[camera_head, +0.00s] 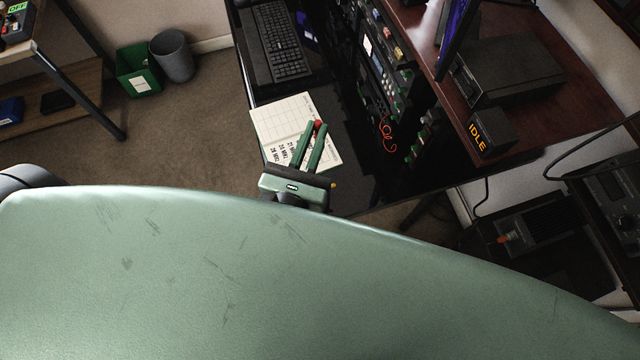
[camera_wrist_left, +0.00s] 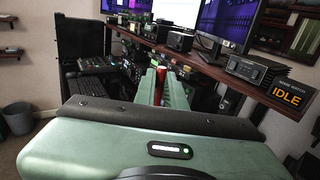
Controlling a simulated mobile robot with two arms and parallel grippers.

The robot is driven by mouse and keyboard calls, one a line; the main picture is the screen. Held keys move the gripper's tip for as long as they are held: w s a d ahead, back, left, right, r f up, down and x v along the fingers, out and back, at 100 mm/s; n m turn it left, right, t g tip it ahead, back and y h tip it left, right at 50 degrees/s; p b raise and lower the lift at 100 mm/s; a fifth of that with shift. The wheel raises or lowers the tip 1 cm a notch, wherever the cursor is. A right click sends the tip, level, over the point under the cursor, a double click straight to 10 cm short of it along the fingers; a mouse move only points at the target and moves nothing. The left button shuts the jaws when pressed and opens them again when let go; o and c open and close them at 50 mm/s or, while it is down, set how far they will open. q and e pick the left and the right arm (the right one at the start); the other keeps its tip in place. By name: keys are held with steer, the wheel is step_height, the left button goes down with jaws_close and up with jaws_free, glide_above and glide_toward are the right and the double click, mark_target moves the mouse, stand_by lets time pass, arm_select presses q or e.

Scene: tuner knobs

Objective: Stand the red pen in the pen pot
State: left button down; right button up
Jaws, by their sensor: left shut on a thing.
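My left gripper (camera_head: 314,128) is over the desk, above a white printed sheet, its green fingers pointing away from me. It is shut on a small red thing (camera_head: 318,124) at the fingertips, which looks like the red pen; only a little of it shows. In the left wrist view the fingers (camera_wrist_left: 160,76) have a bit of red between their tips. I cannot make out the pen pot in either view. My right gripper is not in view.
The white sheet (camera_head: 270,118) lies on the dark desk near a black keyboard (camera_head: 284,42). A rack of knobs and a red cable (camera_head: 387,132) are right of it. A raised wooden shelf (camera_head: 590,100) carries a black box and an IDLE display (camera_head: 480,134). Bins stand on the floor.

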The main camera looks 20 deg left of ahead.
arm_select(q)
step_height(320, 180, down, 19)
steer(key=b, duration=1.1)
steer(key=shift+f, duration=0.15)
steer(key=shift+s, duration=0.1)
